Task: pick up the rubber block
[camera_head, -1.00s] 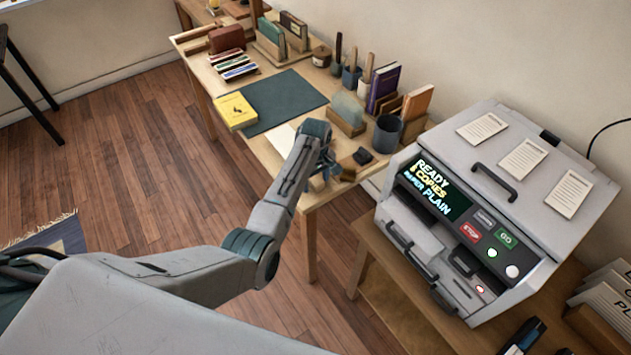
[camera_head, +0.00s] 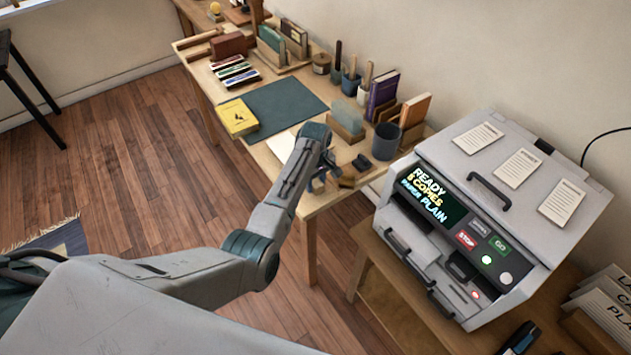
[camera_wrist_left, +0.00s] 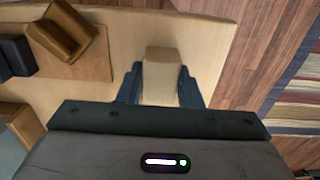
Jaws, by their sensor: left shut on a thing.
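A pale cream block (camera_wrist_left: 160,78), which looks like the rubber block, is between the fingers of my left gripper (camera_wrist_left: 160,90) in the left wrist view. The gripper is shut on it, one dark finger against each side. In the head view the left gripper (camera_head: 320,180) is at the near corner of the wooden desk (camera_head: 323,194), and its own wrist mostly hides the held block. I cannot tell whether the block touches the desk top. My right gripper is in neither view.
Close by are a brown block (camera_head: 350,177) and a dark block (camera_head: 362,161); both also show in the wrist view's upper left. A dark cup (camera_head: 385,141) and book holders stand behind. A copier (camera_head: 480,220) is at right. Wooden floor is open at left.

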